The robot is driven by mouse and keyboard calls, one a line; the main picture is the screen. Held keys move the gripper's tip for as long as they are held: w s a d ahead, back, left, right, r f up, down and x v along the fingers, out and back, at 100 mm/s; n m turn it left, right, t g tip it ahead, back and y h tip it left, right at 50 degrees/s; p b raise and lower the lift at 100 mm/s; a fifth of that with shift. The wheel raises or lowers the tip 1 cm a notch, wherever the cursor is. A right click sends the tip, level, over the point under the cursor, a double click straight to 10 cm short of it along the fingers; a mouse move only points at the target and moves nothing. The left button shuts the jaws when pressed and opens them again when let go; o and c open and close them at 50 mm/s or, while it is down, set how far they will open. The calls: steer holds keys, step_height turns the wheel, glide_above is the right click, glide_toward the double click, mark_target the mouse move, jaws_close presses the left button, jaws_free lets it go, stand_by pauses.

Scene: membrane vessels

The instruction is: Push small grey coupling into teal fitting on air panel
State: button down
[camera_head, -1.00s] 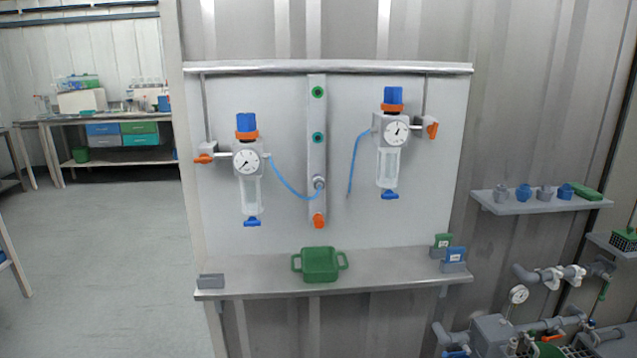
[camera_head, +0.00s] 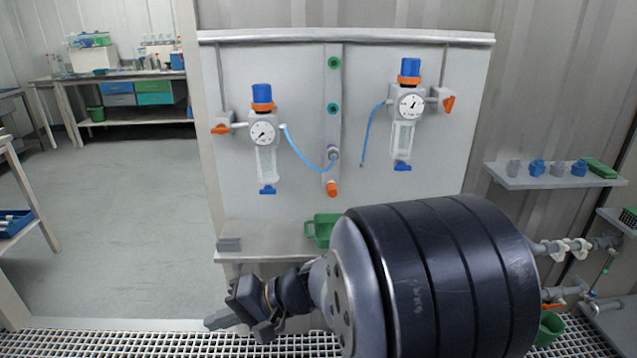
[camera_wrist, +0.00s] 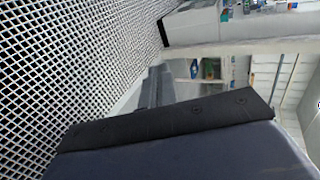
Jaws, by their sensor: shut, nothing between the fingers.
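The air panel (camera_head: 290,215) stands ahead in the head view. The teal fitting (camera_head: 333,108) is a ring with a dark centre on the panel's vertical grey strip, below a green fitting (camera_head: 334,63). A blue hose (camera_head: 369,130) hangs from the right regulator (camera_head: 404,105). Its free lower end, with what looks like the small grey coupling (camera_head: 363,164), hangs right of the strip, apart from the teal fitting.
Another blue hose (camera_head: 305,160) runs from the left regulator (camera_head: 264,133) to a lower port on the strip. A shelf (camera_head: 250,240) holds a green tray (camera_head: 320,230), partly hidden by my arm. A side shelf (camera_head: 555,182) stands right. Floor grating is below my gripper.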

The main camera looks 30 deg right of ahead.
steer(key=w+d+r+m+t+p, duration=0.2)
steer(key=w+d+r+m+t, duration=0.2)
steer(key=w+d+r+t, duration=0.4)
steer(key=shift+w+d+r+m, duration=0.3)
steer(key=shift+w+d, duration=0.5)
steer(key=shift+d, duration=0.3)
steer(key=c, duration=2.2)
jaws_free()
